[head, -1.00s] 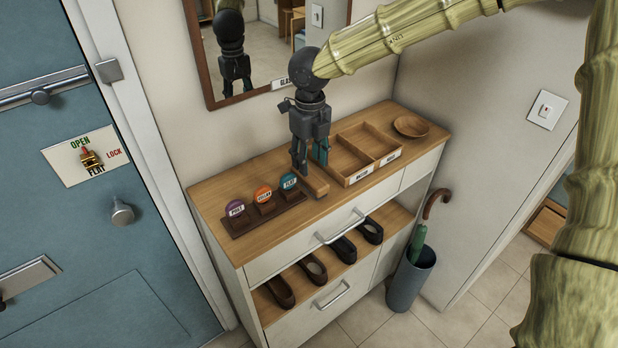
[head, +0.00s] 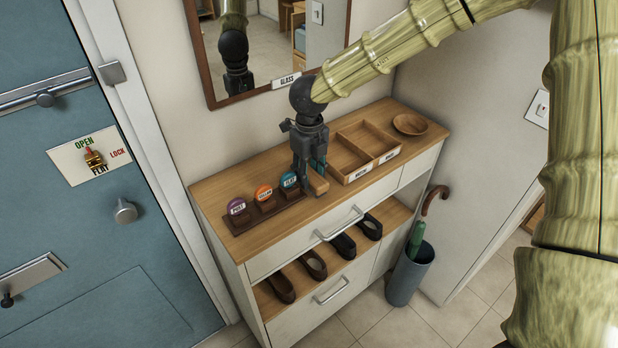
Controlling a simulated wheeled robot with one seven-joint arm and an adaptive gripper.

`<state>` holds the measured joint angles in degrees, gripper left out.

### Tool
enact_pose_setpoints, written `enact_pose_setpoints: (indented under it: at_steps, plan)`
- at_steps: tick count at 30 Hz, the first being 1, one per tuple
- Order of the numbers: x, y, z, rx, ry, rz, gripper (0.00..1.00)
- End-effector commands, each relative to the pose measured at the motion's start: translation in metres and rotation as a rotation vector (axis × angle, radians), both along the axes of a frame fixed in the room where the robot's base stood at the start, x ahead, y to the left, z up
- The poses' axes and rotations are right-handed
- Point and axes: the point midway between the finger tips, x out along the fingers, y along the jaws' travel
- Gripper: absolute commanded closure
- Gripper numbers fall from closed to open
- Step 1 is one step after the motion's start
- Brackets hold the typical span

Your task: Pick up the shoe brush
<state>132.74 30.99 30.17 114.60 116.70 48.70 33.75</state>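The shoe brush (head: 318,183) looks like a small wooden block on the cabinet top, between the row of round tins and the divided tray. My gripper (head: 309,173) points down over it from the back. Its dark fingers are apart and low at the brush, one on each side. The fingers and hand hide the back part of the brush. I cannot tell whether the fingers touch it or press on it.
The divided wooden tray (head: 345,178) is close on the right, with a wooden bowl (head: 410,124) beyond. A mirror (head: 270,92) hangs behind. The front right cabinet top is clear.

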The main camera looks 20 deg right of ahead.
Motion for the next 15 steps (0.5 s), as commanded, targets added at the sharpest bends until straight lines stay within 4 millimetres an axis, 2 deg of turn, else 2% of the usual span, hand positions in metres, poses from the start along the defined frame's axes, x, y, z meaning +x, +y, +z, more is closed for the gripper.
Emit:
enact_pose_setpoints:
  at_steps: [1,3,5,11,15]
  plan:
    - [0.0,0.0,0.0,0.0,0.0,0.0,0.79]
    - [0.0,0.0,0.0,0.0,0.0,-0.001,0.88]
    - [0.0,0.0,0.0,0.0,0.0,-0.001,0.92]
    - [0.0,0.0,0.001,0.0,-0.001,-0.001,0.92]
    - [0.001,0.0,0.012,0.001,-0.003,-0.001,0.92]
